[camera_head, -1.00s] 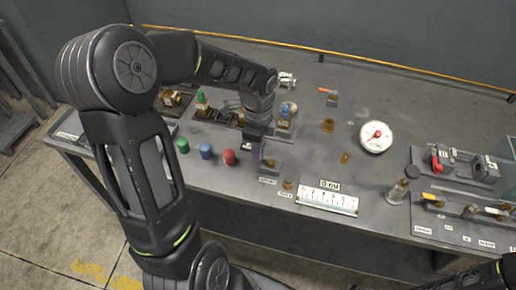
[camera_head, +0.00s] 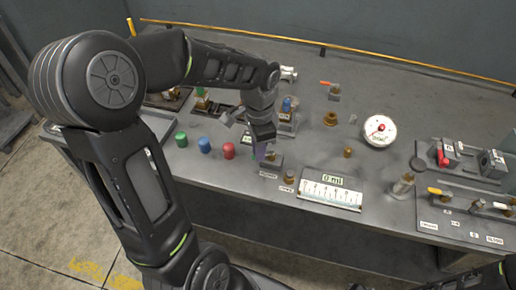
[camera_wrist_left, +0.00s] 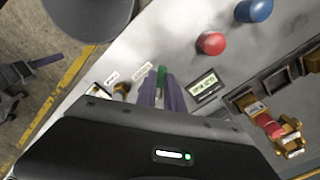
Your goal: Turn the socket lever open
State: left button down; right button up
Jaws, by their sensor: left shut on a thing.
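My left gripper (camera_head: 262,152) points down at the front of the grey bench, at a small grey block (camera_head: 271,161), probably the socket, with a label in front. In the left wrist view its purple fingers (camera_wrist_left: 161,94) are shut on a small green piece (camera_wrist_left: 162,74), which may be the lever's handle. The fingers hide most of it, so I cannot tell the lever's angle. A small lit display (camera_wrist_left: 205,88) stands beside the fingers; its text is too small to read surely. My right gripper is out of view.
Green (camera_head: 181,139), blue (camera_head: 204,145) and red (camera_head: 229,151) knobs stand left of the gripper. A brass piece (camera_head: 289,177) and a white scale panel (camera_head: 331,192) are to its right. A round gauge (camera_head: 380,130) stands farther right. Bench surface between is mostly clear.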

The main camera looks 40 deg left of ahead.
pick_arm(q)
jog(key=n, duration=0.2)
jog(key=d+n+b, duration=0.1)
jog(key=shift+s+f+n, duration=0.1)
jog(key=shift+s+n, duration=0.1)
jog(key=shift+n, duration=0.2)
jog(key=n, duration=0.1)
jog(key=d+n+b, duration=0.1)
jog(key=shift+s+n, duration=0.1)
jog(key=shift+n, duration=0.2)
jog(key=shift+d+n+b, duration=0.4)
jog(key=shift+n+b, duration=0.05)
jog(key=shift+n, duration=0.7)
jog(key=shift+d+n+b, duration=0.35)
jog(key=shift+n+b, duration=0.1)
jog(key=shift+n, duration=0.7)
jog(key=c, duration=1.5)
grip_release()
jog(key=shift+o, duration=0.2)
